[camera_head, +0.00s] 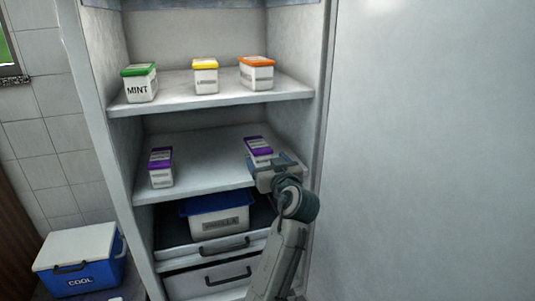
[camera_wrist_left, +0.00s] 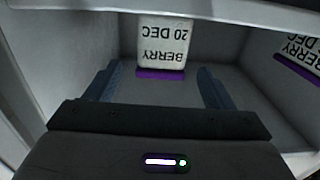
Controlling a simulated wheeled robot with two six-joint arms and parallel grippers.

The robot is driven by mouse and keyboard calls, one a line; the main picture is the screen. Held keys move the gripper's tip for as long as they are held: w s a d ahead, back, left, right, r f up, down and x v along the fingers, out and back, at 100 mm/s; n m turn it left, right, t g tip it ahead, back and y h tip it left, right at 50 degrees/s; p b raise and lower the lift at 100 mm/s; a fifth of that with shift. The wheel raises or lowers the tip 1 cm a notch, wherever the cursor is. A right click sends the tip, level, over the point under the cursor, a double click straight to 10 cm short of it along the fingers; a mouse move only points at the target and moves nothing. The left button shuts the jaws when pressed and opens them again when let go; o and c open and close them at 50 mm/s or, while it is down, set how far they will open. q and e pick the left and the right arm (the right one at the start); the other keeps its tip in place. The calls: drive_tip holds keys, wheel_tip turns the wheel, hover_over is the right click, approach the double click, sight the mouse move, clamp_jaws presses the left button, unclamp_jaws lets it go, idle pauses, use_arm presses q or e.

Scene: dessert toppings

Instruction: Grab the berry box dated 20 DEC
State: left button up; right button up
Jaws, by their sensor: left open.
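The berry box (camera_wrist_left: 162,45) reads "BERRY 20 DEC" upside down in the left wrist view, with its purple lid (camera_wrist_left: 160,74) low in the picture. In the head view this box (camera_head: 260,146) stands on the middle shelf at the right, partly hidden by my gripper. My left gripper (camera_head: 274,172) is in front of it, open, and its blue-grey fingers (camera_wrist_left: 159,78) lie to either side of the lid end without closing on it.
The shelf above (camera_head: 215,105) holds a green-lidded mint box (camera_head: 140,86), a yellow-lidded box (camera_head: 206,80) and an orange-lidded box (camera_head: 257,76). Below is a blue-lidded bin (camera_head: 218,222) above drawers (camera_head: 215,270). A blue cooler (camera_head: 82,275) stands at left. The middle shelf is clear between the berry boxes.

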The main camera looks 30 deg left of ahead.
sight(256, 148)
use_arm(q)
drive_tip(key=x, duration=0.3)
drive_tip(key=shift+f, duration=0.1)
drive_tip(key=x, duration=0.1)
drive_tip(key=b+x, duration=0.1)
drive_tip(key=x, duration=0.2)
drive_tip(key=shift+a+f+b, duration=0.15)
drive_tip(key=shift+f+b, duration=0.15)
drive_tip(key=shift+f, duration=0.05)
drive_tip(key=shift+w+a, duration=0.3)
drive_tip(key=shift+a, duration=0.1)
drive_tip(key=c, duration=1.3)
drive_tip(key=shift+o, duration=0.2)
drive_tip(key=shift+r, duration=0.15)
